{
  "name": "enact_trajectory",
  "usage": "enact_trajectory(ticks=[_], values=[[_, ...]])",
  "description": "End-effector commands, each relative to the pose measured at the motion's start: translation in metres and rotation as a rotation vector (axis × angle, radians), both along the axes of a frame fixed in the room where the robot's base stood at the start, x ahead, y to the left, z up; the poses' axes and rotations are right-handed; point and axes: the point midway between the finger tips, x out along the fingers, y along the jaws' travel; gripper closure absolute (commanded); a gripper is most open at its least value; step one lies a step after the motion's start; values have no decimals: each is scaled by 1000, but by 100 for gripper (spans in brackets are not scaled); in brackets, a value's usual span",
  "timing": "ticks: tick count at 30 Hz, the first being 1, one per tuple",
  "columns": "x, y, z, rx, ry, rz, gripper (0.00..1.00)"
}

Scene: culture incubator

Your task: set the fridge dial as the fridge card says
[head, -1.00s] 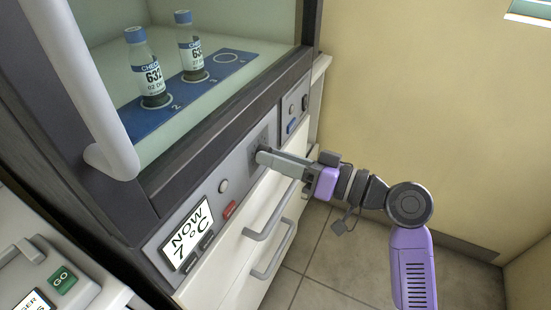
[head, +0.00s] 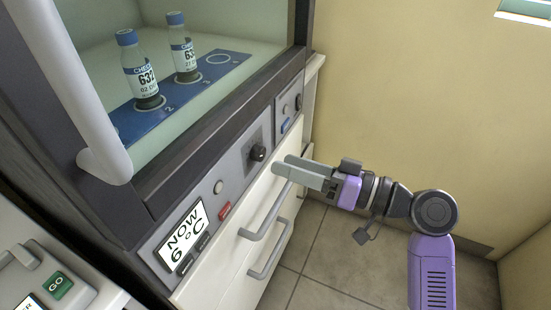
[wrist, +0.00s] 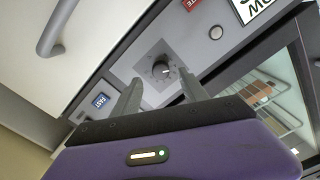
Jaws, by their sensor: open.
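The fridge dial (head: 258,152) is a small black knob on a grey plate in the fridge's front panel. In the wrist view the dial (wrist: 161,69) has a pale pointer mark and lies beyond and between my fingertips. The display (head: 184,239) reads "NOW 6 °C". My gripper (head: 282,165) is open and empty, a little right of and below the dial in the head view, apart from it. My gripper (wrist: 165,92) also shows in the wrist view. I cannot make out a fridge card in these frames.
A red button (head: 225,210) and a round grey button (head: 218,187) sit left of the dial. Two bottles (head: 140,70) (head: 183,50) stand on a blue mat inside. Drawer handles (head: 268,212) stick out below the panel. Open floor lies at the right.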

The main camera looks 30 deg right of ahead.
Motion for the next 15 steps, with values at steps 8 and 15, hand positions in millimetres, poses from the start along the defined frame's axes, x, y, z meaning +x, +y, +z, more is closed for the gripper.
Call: enact_trajectory(ticks=[8,15], values=[[-23,-16,0,-1,1,1,49],[-24,-17,0,0,0,1,49]])
